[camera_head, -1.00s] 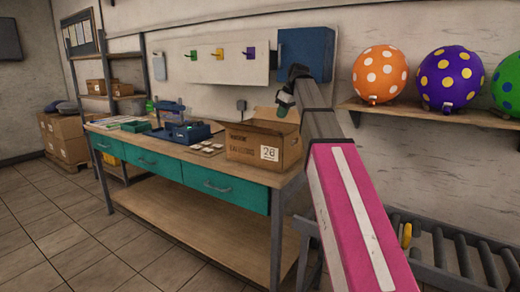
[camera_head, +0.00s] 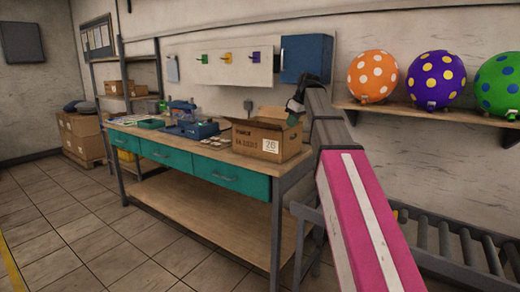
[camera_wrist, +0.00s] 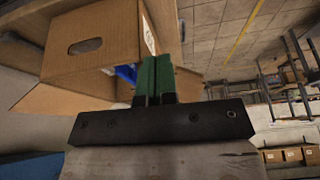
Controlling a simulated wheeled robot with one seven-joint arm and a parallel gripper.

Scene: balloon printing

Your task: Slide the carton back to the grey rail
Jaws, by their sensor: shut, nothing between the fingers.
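The open-topped brown carton (camera_head: 257,145) stands on the right end of the wooden workbench, with its flaps up and a white label reading 26 on the front. My gripper (camera_head: 292,119) is at the carton's rear right top edge, pointing down. In the wrist view its green fingers (camera_wrist: 155,80) are shut together and empty, close beside the carton (camera_wrist: 95,45), whose end has a hand hole. I cannot tell whether the fingers touch the carton. I cannot make out a grey rail for certain; the bench behind the carton is hidden.
A blue device (camera_head: 192,130) and small pale pieces (camera_head: 215,142) lie left of the carton on the bench. A blue wall cabinet (camera_head: 306,58) hangs above. A balloon shelf (camera_head: 430,115) and roller conveyor (camera_head: 450,245) are to the right.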

